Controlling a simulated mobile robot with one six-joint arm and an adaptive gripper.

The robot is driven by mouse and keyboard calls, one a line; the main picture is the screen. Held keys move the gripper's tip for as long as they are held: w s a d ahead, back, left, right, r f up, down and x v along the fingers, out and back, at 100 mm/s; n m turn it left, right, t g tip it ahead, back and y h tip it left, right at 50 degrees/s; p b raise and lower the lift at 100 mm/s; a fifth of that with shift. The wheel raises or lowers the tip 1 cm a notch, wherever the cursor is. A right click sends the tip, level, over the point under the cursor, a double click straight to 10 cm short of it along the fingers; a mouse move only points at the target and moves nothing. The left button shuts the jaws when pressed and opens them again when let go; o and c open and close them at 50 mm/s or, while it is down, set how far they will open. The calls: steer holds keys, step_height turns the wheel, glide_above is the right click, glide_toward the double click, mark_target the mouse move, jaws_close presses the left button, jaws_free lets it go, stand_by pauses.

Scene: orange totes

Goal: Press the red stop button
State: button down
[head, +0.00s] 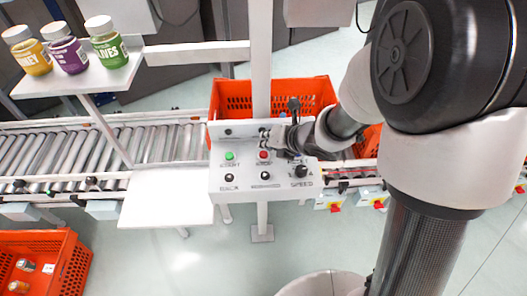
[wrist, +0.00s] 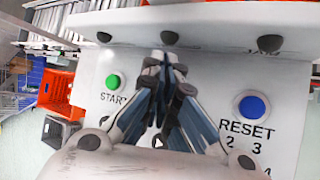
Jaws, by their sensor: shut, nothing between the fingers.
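The red stop button (head: 264,155) sits on the white control panel (head: 240,185), right of the green START button (head: 229,156). My gripper (head: 270,143) is shut and empty, reaching over the panel from the right with its tips close to the red button. I cannot tell whether they touch it. In the wrist view, the shut fingertips (wrist: 168,62) lie between the green button (wrist: 113,82) and the blue RESET button (wrist: 252,107). The red button is not visible there; the fingers cover the panel middle.
Black knobs line the panel's lower row, with a SPEED knob (head: 302,171) at right. A post (head: 260,60) rises behind the panel. An orange tote (head: 232,97) stands behind it on the roller conveyor (head: 170,143). Jars (head: 108,45) stand on a shelf at upper left.

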mark_target(267, 153)
steer(key=shift+r+p, duration=1.65)
steer(key=shift+r, duration=0.65)
steer(key=shift+f, duration=0.1)
steer(key=s+d+r+m+t+h, duration=0.1)
steer(key=s+d+r+m+h, duration=0.25)
steer(key=d+r+m, duration=0.45)
steer(key=s+d+r+m+h, duration=0.4)
steer(key=d+m, duration=0.3)
steer(key=m, duration=0.4)
steer(key=s+a+r+m+g+y, duration=0.1)
steer(key=s+r+m+g, duration=0.2)
steer(key=s+m, duration=1.3)
steer(key=s, duration=0.2)
steer(key=shift+s+a, duration=0.2)
steer(key=shift+s, duration=0.15)
